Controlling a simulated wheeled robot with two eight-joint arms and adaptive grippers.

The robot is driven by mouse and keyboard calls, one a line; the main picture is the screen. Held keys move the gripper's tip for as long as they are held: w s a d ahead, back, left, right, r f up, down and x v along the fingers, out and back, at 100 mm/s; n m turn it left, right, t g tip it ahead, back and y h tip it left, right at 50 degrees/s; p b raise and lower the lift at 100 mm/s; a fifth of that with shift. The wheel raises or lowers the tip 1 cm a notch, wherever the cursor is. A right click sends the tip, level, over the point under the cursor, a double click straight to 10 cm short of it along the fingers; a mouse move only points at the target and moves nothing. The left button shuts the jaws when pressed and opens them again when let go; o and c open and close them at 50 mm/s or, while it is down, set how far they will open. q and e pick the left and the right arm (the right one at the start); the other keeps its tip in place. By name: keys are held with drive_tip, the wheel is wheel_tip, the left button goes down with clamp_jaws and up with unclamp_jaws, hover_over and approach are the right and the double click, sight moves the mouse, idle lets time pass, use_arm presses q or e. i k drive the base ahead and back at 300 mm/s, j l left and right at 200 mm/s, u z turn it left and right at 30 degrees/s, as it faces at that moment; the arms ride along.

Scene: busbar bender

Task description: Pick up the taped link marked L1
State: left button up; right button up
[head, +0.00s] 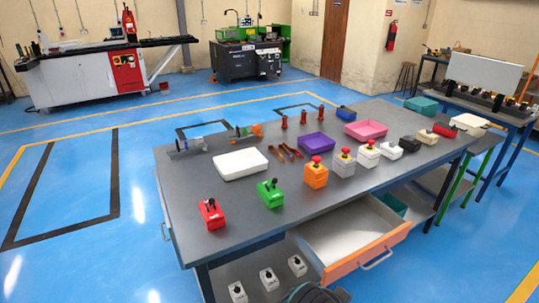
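Several short reddish-brown strips (285,150) lie on the grey workbench (340,203), between the white tray and the orange button box. They look like links, but they are small and partly overlapping. I cannot read an L1 mark or make out tape on any of them. Neither of my grippers shows in the head view.
A white tray (240,164), a purple tray (314,141) and a pink tray (366,130) stand on the bench. Button boxes, including an orange one (316,175), line its front side. A drawer (347,233) is open at the front.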

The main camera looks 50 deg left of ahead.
sight(293, 151)
drive_tip(key=i+j+u, duration=0.15)
drive_tip(key=u, duration=0.25)
drive_tip(key=i+u, duration=0.15)
drive_tip(key=u, duration=0.25)
drive_tip(key=i+j+u, duration=0.1)
drive_tip(key=u, duration=0.3)
drive_tip(key=i+u, duration=0.2)
drive_tip(key=u, duration=0.2)
drive_tip(key=i+l, duration=0.15)
drive_tip(key=l, duration=0.2)
drive_tip(key=i+l+u, duration=0.1)
drive_tip(key=l, duration=0.25)
drive_tip(key=i+l, duration=0.2)
drive_tip(key=l, duration=0.15)
drive_tip(key=i+l+u, duration=0.1)
drive_tip(key=l, duration=0.3)
drive_tip(key=i+l, duration=0.15)
drive_tip(key=l, duration=0.2)
drive_tip(key=i+l+u, duration=0.1)
drive_tip(key=l, duration=0.25)
drive_tip(key=i+l+u, duration=0.1)
drive_tip(key=l, duration=0.3)
